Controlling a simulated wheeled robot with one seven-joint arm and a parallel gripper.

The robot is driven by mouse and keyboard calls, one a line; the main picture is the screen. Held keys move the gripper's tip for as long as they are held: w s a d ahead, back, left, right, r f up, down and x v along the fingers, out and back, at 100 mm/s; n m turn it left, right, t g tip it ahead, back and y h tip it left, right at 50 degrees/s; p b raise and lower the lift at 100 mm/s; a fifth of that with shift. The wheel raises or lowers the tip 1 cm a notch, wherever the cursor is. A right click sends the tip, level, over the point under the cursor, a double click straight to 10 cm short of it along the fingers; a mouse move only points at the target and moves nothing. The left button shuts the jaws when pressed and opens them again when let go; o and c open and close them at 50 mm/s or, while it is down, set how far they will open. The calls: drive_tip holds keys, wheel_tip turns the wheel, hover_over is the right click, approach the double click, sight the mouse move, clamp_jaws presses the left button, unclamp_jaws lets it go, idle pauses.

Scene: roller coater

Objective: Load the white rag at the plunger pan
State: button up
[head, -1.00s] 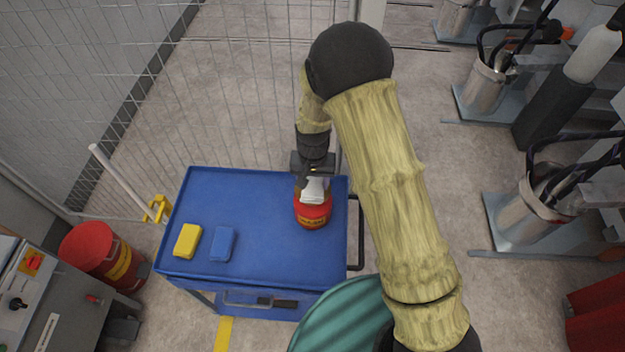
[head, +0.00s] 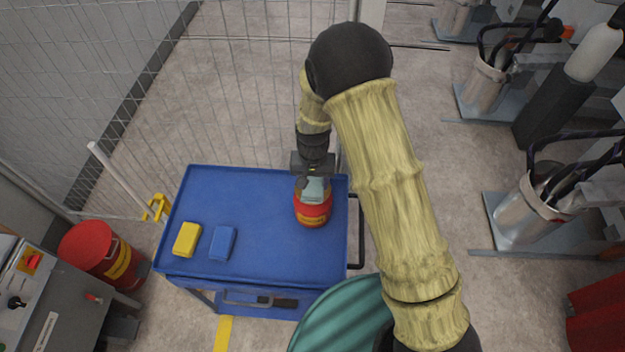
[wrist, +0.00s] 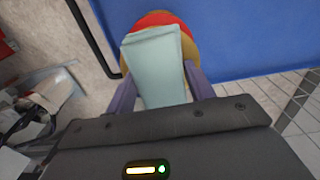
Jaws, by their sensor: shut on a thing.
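My gripper (wrist: 158,84) is shut on the white rag (wrist: 152,58), a folded, pale grey-green pad held between its two fingers. In the head view the rag (head: 314,188) is at the top of the red plunger can (head: 313,216), which stands on the blue cart. In the wrist view the brass-coloured pan (wrist: 190,48) and the can's red part (wrist: 160,19) show behind the rag. The rag covers much of the pan, and I cannot tell whether it touches it.
The blue cart top (head: 265,255) also holds a yellow pad (head: 187,239) and a blue pad (head: 223,243) at the left. A wire fence (head: 235,90) stands behind. A red drum (head: 97,250) is left of the cart. The cart's front middle is clear.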

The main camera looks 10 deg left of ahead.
sight(313, 182)
drive_tip(key=shift+f, duration=0.35)
idle(0.3)
idle(0.7)
drive_tip(key=shift+r+p, duration=2.45)
drive_tip(key=shift+r, duration=1.15)
drive_tip(key=w+d+f+b, duration=0.1)
drive_tip(key=d+f, duration=0.5)
drive_tip(key=d, duration=0.5)
drive_tip(key=w+d+f+b, duration=0.1)
drive_tip(key=d+f+b, duration=0.1)
drive_tip(key=d+f, duration=0.4)
drive_tip(key=d, duration=0.5)
drive_tip(key=shift+w+d+m, duration=0.2)
drive_tip(key=shift+d+m, duration=0.1)
drive_tip(key=shift+m, duration=0.1)
